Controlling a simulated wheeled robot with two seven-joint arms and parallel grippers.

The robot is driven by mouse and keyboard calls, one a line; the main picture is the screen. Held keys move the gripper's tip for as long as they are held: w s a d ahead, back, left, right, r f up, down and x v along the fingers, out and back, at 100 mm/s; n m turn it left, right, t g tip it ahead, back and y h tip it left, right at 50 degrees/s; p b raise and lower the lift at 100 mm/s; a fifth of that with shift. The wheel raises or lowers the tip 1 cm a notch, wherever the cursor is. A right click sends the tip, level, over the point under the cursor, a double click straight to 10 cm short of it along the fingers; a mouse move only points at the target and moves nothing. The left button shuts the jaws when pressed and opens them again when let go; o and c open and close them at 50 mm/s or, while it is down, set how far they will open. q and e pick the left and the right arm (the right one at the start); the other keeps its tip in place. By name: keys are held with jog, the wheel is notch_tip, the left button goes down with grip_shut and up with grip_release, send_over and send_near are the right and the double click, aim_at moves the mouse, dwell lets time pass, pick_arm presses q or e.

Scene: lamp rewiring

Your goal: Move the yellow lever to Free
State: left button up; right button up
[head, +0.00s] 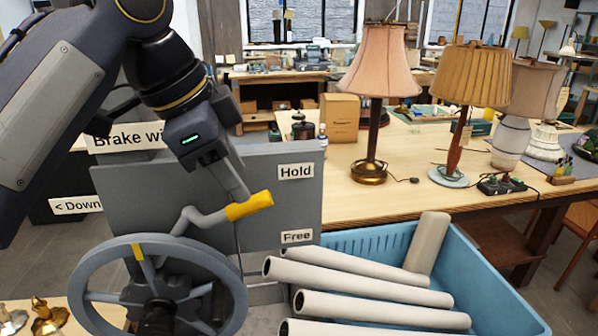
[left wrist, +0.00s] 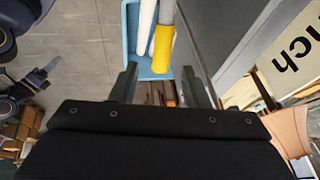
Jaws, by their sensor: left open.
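The lever has a grey bent arm and a yellow grip (head: 250,206). It sticks out in front of a grey panel, with its grip below the Hold label (head: 296,171) and above the Free label (head: 297,237). My left gripper (head: 238,186) is open, pointing down just above the yellow grip. In the left wrist view, the yellow grip (left wrist: 162,48) shows between the two fingers (left wrist: 160,70), nearer the right one. I cannot tell whether the fingers touch it. My right gripper is not in view.
A grey handwheel (head: 87,270) with a yellow mark stands at the lower left, close to the lever. A blue crate (head: 500,290) with several pale tubes lies to the right. Several lamps, one with a pink shade (head: 380,60), stand on the table behind.

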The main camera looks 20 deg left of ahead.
aim_at(255, 201)
pick_arm(q)
jog(key=shift+b+x, duration=0.55)
jog(key=shift+x, duration=2.95)
jog(key=shift+w, duration=0.15)
grip_shut()
